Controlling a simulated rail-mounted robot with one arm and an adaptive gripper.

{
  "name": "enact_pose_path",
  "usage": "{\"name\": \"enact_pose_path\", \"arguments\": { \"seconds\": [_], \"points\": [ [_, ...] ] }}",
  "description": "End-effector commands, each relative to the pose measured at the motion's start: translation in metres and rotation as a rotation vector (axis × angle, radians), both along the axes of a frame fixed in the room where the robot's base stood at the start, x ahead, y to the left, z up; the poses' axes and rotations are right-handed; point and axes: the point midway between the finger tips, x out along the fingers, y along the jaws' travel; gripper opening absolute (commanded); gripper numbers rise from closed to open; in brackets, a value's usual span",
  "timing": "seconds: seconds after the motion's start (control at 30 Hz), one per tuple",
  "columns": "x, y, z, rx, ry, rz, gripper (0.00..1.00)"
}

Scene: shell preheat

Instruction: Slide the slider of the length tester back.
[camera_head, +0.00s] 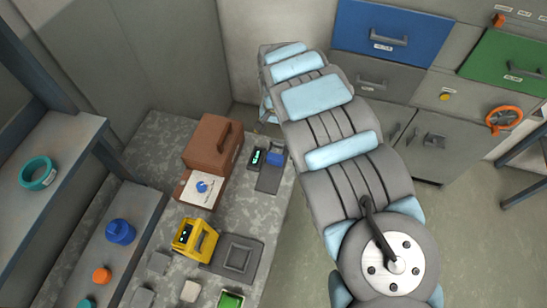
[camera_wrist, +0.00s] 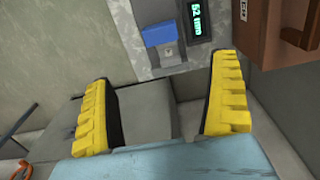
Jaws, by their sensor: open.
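The length tester stands on the speckled counter (camera_head: 250,215). Its dark display (camera_head: 256,156) has green digits, and its blue slider (camera_head: 276,158) sits at the far end of a grey base (camera_head: 268,181). In the wrist view the slider (camera_wrist: 158,34) is at the top centre, beside the display (camera_wrist: 197,20). My gripper (camera_wrist: 163,72) is open and empty, with its yellow fingers wide apart. The slider appears beyond the fingertips, between their lines, and I see no contact. In the head view my arm hides most of the gripper.
A brown box (camera_head: 212,143) with a handle stands left of the tester. A yellow device (camera_head: 194,240) and a grey square fixture (camera_head: 238,257) are nearer on the counter. Blue (camera_head: 393,33) and green (camera_head: 510,68) drawers are at the back right.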

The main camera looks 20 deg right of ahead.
Motion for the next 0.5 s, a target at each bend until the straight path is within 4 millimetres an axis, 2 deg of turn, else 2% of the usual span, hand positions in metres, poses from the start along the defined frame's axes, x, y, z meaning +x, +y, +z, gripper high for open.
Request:
{"name": "enact_pose_path", "arguments": {
  "seconds": [0.03,0.5],
  "points": [
    [0.0,0.001,-0.009,0.003,0.0,0.0,0.91],
    [0.0,0.002,-0.056,0.003,0.0,0.002,0.91]
  ]
}}
